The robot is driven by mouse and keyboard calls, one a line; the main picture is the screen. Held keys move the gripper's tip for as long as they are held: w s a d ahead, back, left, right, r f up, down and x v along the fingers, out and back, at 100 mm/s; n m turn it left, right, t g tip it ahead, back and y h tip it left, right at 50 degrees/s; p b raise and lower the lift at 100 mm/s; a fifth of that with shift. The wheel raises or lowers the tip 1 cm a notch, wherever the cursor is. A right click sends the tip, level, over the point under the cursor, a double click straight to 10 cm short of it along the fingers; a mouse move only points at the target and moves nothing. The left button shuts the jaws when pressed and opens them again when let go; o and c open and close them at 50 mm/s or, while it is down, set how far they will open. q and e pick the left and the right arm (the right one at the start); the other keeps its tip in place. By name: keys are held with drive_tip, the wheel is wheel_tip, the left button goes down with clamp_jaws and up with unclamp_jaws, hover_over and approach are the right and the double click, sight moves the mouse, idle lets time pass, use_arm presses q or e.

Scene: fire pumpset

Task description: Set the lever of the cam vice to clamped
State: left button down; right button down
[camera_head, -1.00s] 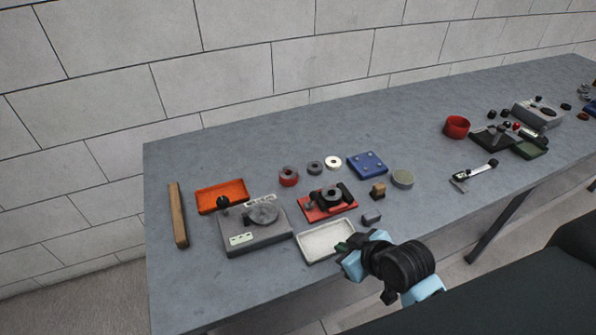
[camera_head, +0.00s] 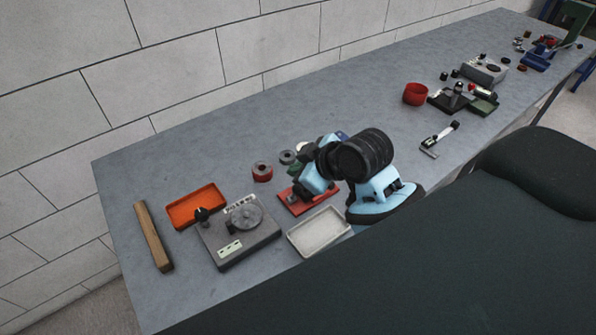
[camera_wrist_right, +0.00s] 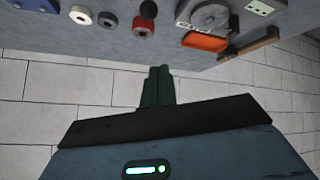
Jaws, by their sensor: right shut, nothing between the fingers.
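A grey block (camera_head: 262,245) with a round grey disc (camera_head: 244,218), a black lever knob (camera_head: 203,214) and pale label plates looks like the cam vice; the label text is unreadable. Its knob is at the disc's left side, near the orange tray. The disc also shows at the top of the right wrist view (camera_wrist_right: 212,15). My right gripper (camera_head: 297,170) is shut and empty, apart from the grey block, to its upper right. Its dark green fingers (camera_wrist_right: 157,88) are together in the wrist view. My left gripper is not in view.
A red-based fixture (camera_head: 293,203) is partly hidden by my right gripper. An orange tray (camera_head: 183,224), wooden bar (camera_head: 153,238), white tray (camera_head: 322,249) and red ring (camera_head: 262,171) stand nearby. A red cup (camera_head: 416,94) and other fixtures are farther right. A wall runs behind the table.

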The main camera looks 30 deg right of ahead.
hover_over(294, 194)
drive_tip(key=w+a, duration=0.2)
drive_tip(key=a, duration=0.1)
wheel_tip(294, 194, down, 6)
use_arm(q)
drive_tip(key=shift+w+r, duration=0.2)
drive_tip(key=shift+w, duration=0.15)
use_arm(e)
drive_tip(key=shift+s+d+f, duration=0.4)
drive_tip(key=shift+s+d, duration=0.2)
drive_tip(key=shift+d, duration=0.05)
drive_tip(key=shift+s+d+f, duration=0.35)
drive_tip(key=shift+s+d, duration=0.25)
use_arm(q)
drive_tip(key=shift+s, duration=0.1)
